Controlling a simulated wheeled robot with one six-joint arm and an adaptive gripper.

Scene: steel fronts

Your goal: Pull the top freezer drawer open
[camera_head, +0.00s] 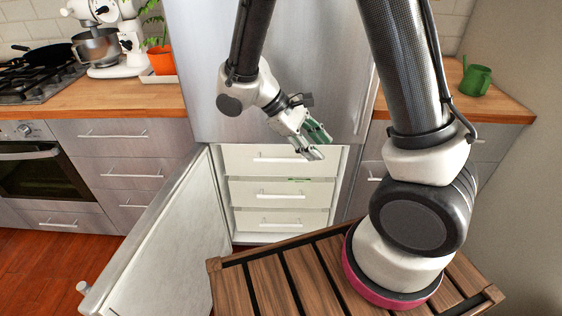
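The freezer compartment is open, with its door (165,245) swung out to the left. Inside are three white drawers stacked, each with a light bar handle. The top freezer drawer (245,160) looks pushed in, level with the ones below; its handle (275,159) runs across its front. My gripper (314,152) is in front of the top drawer's right part, overlapping the handle's right end in the picture. I cannot tell whether it touches the handle. The fingers look slightly apart, but the gap is small and I cannot tell whether they are open or shut.
The middle drawer (250,192) and bottom drawer (250,219) sit below. The steel upper fridge door (200,70) is shut above. Counters with cabinets (125,140) flank the fridge. A stand mixer (120,45), an orange pot (162,61) and a green watering can (475,78) stand on them.

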